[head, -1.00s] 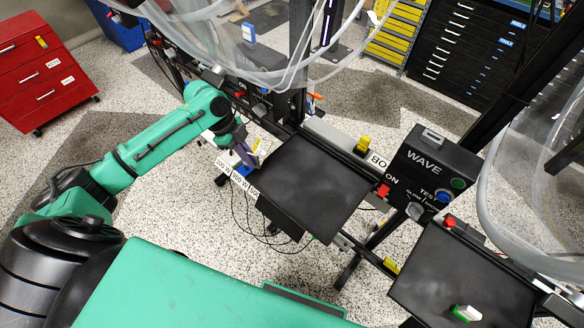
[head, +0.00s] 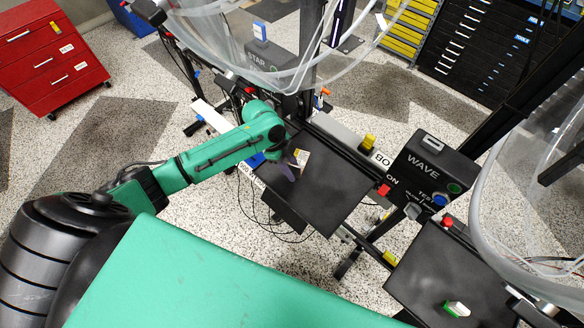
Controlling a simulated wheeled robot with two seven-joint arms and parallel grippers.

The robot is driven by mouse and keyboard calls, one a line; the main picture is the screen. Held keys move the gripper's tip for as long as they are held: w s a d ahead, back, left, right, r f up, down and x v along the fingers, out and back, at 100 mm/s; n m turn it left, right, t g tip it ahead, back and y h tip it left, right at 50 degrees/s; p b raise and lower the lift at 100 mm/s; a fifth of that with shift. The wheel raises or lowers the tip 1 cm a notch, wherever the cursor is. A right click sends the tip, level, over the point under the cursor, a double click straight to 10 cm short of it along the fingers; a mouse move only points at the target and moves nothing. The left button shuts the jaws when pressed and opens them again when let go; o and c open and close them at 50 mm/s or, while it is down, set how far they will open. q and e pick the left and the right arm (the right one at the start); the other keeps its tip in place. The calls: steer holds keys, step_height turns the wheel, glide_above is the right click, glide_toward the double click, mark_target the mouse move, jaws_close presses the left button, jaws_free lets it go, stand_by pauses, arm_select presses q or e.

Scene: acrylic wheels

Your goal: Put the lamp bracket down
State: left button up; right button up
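My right gripper is not in view.
A black WAVE box (head: 424,178) with buttons stands right of the tray. A second black tray (head: 425,270) holds a small green and white piece (head: 456,308). The middle and right of the first tray are bare.

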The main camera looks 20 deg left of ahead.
arm_select(q)
steer(key=b+v, duration=0.1)
steer(key=v, duration=0.6)
steer(key=shift+r, duration=0.25)
steer(key=shift+s+a, duration=0.1)
steer(key=shift+a, duration=0.05)
